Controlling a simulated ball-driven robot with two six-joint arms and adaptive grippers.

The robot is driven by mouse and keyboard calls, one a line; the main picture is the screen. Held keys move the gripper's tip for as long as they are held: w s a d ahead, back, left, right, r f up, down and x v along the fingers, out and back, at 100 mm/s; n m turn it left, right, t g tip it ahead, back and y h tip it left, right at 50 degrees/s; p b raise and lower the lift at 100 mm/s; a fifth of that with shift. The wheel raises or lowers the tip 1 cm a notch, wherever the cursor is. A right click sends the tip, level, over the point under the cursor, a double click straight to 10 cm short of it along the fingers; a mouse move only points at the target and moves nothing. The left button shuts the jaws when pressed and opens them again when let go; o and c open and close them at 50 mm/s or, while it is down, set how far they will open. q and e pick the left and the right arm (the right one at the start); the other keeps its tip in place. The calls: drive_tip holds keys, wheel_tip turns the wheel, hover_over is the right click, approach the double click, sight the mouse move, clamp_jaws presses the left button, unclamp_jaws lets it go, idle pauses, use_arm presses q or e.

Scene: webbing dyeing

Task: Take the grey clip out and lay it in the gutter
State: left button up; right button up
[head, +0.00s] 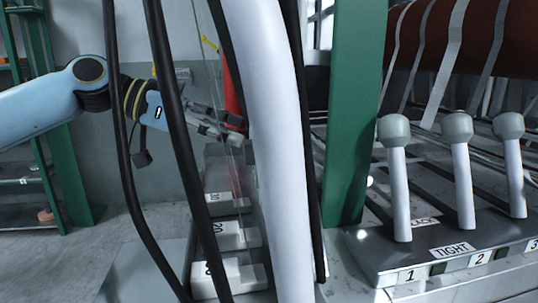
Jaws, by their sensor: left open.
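My left gripper (232,130) reaches in from the left. It is open, and its fingers point right, above a stepped row of pale blocks with labels (232,236). Thin pale strands hang down close to it. I cannot make out a grey clip; it may be hidden behind the gripper or the pale curved shape in the middle. No gutter can be picked out for certain. My right gripper is not in view.
A green post (352,110) stands right of the middle. A numbered lever box (455,252) with pale-headed levers (457,128) is at the right, below a dark red roller (445,30) with grey straps. A red upright (232,92) stands behind the left gripper.

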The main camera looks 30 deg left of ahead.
sight(256, 141)
use_arm(q)
drive_tip(key=shift+p+x, duration=0.35)
drive_tip(key=shift+x, duration=2.2)
drive_tip(key=shift+s+f, duration=0.1)
drive_tip(key=shift+s, duration=0.05)
drive_tip(key=c, duration=1.2)
drive_tip(key=shift+c, duration=0.2)
